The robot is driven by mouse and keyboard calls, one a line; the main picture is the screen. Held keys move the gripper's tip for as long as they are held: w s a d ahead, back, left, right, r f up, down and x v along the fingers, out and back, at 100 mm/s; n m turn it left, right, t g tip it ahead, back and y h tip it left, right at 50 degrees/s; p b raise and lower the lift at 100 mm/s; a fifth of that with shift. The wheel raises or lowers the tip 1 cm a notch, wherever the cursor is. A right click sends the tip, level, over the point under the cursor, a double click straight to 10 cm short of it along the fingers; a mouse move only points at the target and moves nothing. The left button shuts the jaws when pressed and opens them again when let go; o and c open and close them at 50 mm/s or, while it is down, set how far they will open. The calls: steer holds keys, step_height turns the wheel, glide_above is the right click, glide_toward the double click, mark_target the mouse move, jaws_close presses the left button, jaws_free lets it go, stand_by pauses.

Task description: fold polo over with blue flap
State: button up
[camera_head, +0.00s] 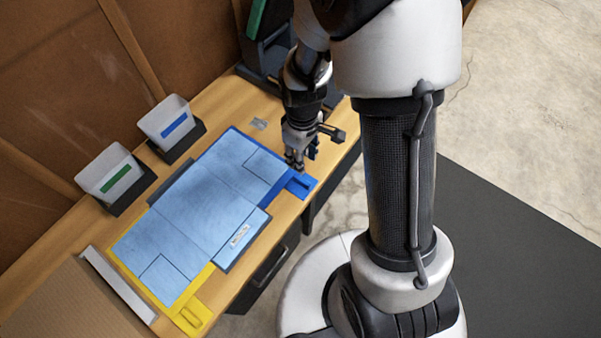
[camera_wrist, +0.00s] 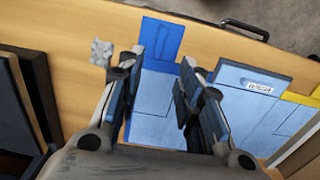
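The light blue polo (camera_head: 205,210) lies flat and spread out on a folding board on the bench. The blue flap (camera_head: 275,200) lies flat under the polo's right end, with its tab and raised handle (camera_head: 299,184) sticking out towards the bench's front edge. My gripper (camera_head: 296,164) is close above that tab; contact cannot be told. In the wrist view my gripper (camera_wrist: 170,58) has its two fingers apart with nothing between them, and the blue tab (camera_wrist: 161,40) lies just beyond the left fingertip. The yellow flap (camera_head: 190,314) is at the polo's other end.
A grey-blue centre panel (camera_head: 242,241) with a white label juts out at the front. Two bins, one with a blue label (camera_head: 166,120) and one with a green label (camera_head: 110,180), stand at the back. A cardboard-coloured box (camera_head: 68,305) is at lower left. A dark stand (camera_head: 266,57) rises behind my gripper.

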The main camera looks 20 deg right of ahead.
mark_target(301, 180)
step_height(301, 180, down, 13)
steer(key=b, duration=0.3)
steer(key=shift+r, duration=0.2)
steer(key=shift+c, duration=0.5)
jaws_close()
